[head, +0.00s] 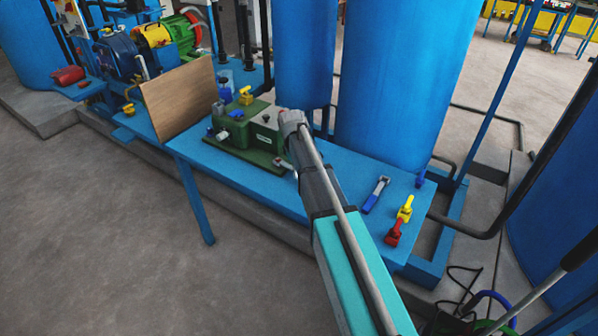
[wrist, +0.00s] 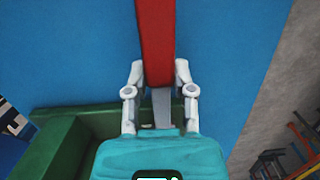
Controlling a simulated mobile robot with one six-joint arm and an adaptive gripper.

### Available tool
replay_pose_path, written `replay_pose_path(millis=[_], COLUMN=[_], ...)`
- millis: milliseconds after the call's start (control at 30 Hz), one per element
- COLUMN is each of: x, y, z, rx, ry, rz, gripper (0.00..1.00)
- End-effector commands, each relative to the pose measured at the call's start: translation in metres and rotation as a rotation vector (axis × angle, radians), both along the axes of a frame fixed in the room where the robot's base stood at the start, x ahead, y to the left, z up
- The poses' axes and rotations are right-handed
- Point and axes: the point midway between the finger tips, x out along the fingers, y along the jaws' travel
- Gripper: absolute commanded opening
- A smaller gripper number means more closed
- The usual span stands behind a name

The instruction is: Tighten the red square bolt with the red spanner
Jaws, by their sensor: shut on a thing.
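In the wrist view my gripper (wrist: 158,95) is shut on a long red bar (wrist: 155,40), which looks like the red spanner's handle. The bar runs up out of the top of the picture, so its head is hidden. A corner of the green block (wrist: 65,150) is at lower left, beside the gripper. In the head view the green block (head: 262,135) stands on the blue table, and my wrist and arm cover its right side. The fingertips and spanner are hidden there. I cannot make out the red square bolt in either view.
On the blue table (head: 330,200) a blue-handled tool (head: 376,194), a yellow piece (head: 405,208) and a red piece (head: 394,233) lie at right. A yellow piece (head: 246,96) sits on the block. A brown board (head: 180,98) stands left; blue tanks (head: 400,90) rise behind.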

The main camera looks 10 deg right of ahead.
Motion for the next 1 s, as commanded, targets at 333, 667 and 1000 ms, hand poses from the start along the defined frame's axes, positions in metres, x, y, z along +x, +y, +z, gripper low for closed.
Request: replay_pose_path(millis=[333,667,1000], x=[0.0000,-0.0004,-0.0043], y=[0.0000,0.0005,0.0055], z=[-0.0050,-0.0050,-0.0049], rx=[0.000,0.000,0.000], ry=[0.000,0.000,0.000], rz=[0.000,-0.005,-0.069], gripper=[0.00,0.00,0.00])
